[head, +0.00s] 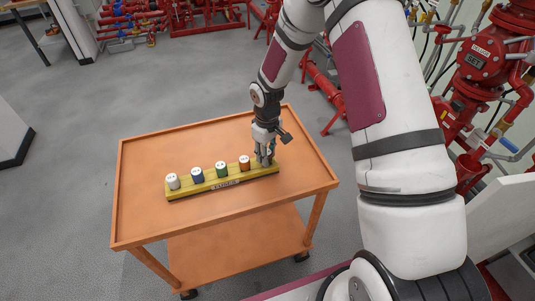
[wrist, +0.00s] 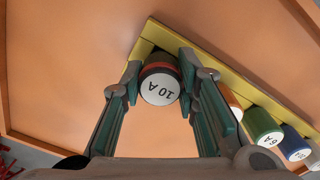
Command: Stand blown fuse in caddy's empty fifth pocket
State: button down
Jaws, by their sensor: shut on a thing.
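The yellow caddy (head: 213,188), labelled FUSES, lies on the orange cart top. Several fuses stand along it: white (head: 173,181), blue (head: 197,175), green (head: 221,169) and orange (head: 244,162). My gripper (head: 266,160) is at the caddy's right end. In the wrist view my gripper (wrist: 160,85) has its fingers on either side of a dark fuse with a red band and a white "10 A" cap (wrist: 159,89), and is shut on it. This fuse is at the caddy's end pocket. Whether its base is fully seated is hidden.
The orange cart (head: 150,221) has free room around the caddy. The orange fuse (wrist: 231,103) stands close beside my right finger in the wrist view. Red valves and pipes (head: 481,60) stand at the right, beyond my arm.

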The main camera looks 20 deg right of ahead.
jog(key=shift+f, duration=0.2)
jog(key=shift+f, duration=0.15)
jog(key=c, duration=1.2)
grip_release()
jog(key=shift+c, duration=0.2)
